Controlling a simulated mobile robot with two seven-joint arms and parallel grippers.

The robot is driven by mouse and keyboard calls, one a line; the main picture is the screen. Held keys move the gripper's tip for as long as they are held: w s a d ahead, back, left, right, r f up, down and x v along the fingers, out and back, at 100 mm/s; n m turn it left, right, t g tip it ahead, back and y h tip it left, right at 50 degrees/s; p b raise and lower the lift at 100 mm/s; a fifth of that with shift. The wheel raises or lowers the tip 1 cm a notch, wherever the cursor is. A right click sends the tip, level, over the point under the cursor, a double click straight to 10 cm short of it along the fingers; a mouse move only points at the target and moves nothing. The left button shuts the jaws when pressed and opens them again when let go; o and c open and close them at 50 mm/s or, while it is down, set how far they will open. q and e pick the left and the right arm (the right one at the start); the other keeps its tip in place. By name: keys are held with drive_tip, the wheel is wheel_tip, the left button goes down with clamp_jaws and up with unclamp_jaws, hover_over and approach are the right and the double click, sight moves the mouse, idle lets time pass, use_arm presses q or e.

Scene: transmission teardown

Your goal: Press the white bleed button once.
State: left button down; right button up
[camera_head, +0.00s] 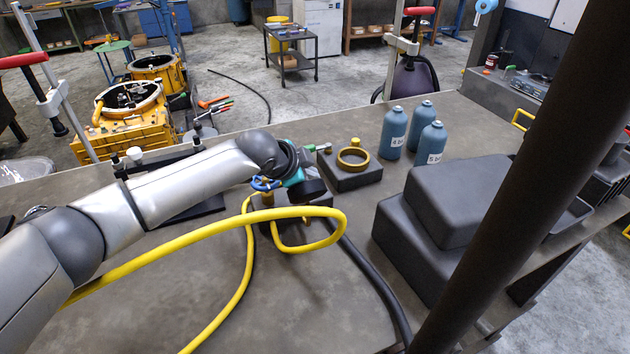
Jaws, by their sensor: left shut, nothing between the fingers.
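My left arm reaches in from the left across the bench. My left gripper (309,188), with teal and dark parts, is shut and empty. It is over a dark block (290,213) that has a blue valve handle (263,184) and a brass fitting (267,199). I cannot make out a white bleed button for certain; the gripper and wrist hide part of the block's top. A small white and green fitting (319,147) shows just behind the gripper. My right gripper is not in view.
A yellow hose (240,215) loops in front of the block, and a black hose (370,268) runs to the front. Behind right are a dark block with a brass ring (353,158) and blue bottles (393,132). Dark grey boxes (445,215) stand at right.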

use_arm(q)
drive_tip(key=shift+s+f, duration=0.2)
drive_tip(key=shift+f, duration=0.85)
idle(0.9)
drive_tip(key=shift+d+r+p, duration=0.2)
drive_tip(key=shift+r+p, duration=0.3)
drive_tip(key=shift+p, duration=0.25)
drive_tip(key=shift+s+r, duration=0.15)
drive_tip(key=shift+s, duration=0.05)
drive_tip(key=shift+d+r+p, duration=0.1)
drive_tip(key=shift+r+p, duration=0.4)
drive_tip(key=shift+p, duration=0.15)
wheel_tip(320, 180, up, 4)
drive_tip(key=p, duration=0.3)
drive_tip(key=shift+w+r+p, duration=0.1)
drive_tip(key=shift+r+p, duration=0.2)
drive_tip(key=shift+p, duration=0.3)
